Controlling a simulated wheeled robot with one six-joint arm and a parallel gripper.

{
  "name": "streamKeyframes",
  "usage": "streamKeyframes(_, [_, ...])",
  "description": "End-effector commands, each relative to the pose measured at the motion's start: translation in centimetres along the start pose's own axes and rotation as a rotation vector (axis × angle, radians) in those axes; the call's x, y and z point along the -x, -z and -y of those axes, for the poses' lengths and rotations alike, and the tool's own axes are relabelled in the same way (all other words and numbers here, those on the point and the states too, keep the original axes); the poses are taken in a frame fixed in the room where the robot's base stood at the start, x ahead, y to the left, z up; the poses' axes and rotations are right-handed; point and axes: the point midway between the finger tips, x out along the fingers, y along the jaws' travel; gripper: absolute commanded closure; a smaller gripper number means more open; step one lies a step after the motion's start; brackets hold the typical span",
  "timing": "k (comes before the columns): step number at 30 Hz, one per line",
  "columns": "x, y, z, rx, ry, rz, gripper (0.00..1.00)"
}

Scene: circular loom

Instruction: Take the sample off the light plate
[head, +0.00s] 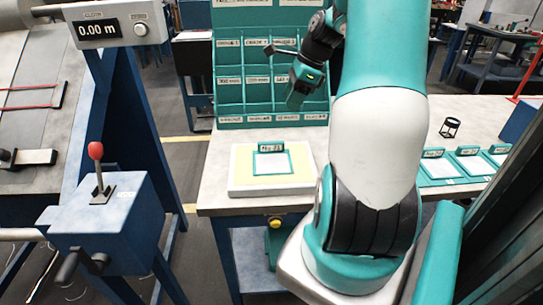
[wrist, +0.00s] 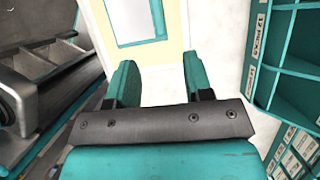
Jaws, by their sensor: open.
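The light plate (head: 239,183) is a white slab with a pale yellow top on the table below the teal rack. The sample (head: 272,164), a light square with a teal edge and a small label at its back, lies on it. My gripper (head: 293,98) is above and behind the plate, in front of the rack; its fingers are hard to make out there. In the wrist view my gripper (wrist: 155,68) is open with nothing between its two teal fingers. That view also shows part of the sample (wrist: 138,20) and the light plate (wrist: 177,30) beyond the fingertips, apart from them.
The teal rack (head: 229,122) with labelled compartments stands close to my gripper, and on the right in the wrist view (wrist: 290,62). Several labelled teal trays (head: 437,168) and a small black stand (head: 449,127) are at the right. A red-knobbed lever box (head: 105,210) stands left, across a floor gap.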

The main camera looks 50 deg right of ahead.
Motion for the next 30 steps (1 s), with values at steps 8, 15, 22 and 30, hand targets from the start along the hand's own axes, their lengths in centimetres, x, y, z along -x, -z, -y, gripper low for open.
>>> streamKeyframes(8, [-6.6,-0.2,-0.3,0.005,-0.010,0.000,0.53])
streamKeyframes(15, [-9.9,-0.2,-0.2,0.006,-0.004,-0.001,0.53])
streamKeyframes(22, [-11.9,-0.6,-0.5,0.007,-0.008,-0.001,0.53])
streamKeyframes(30, [-15.3,-0.7,-0.6,0.007,-0.004,-0.001,0.53])
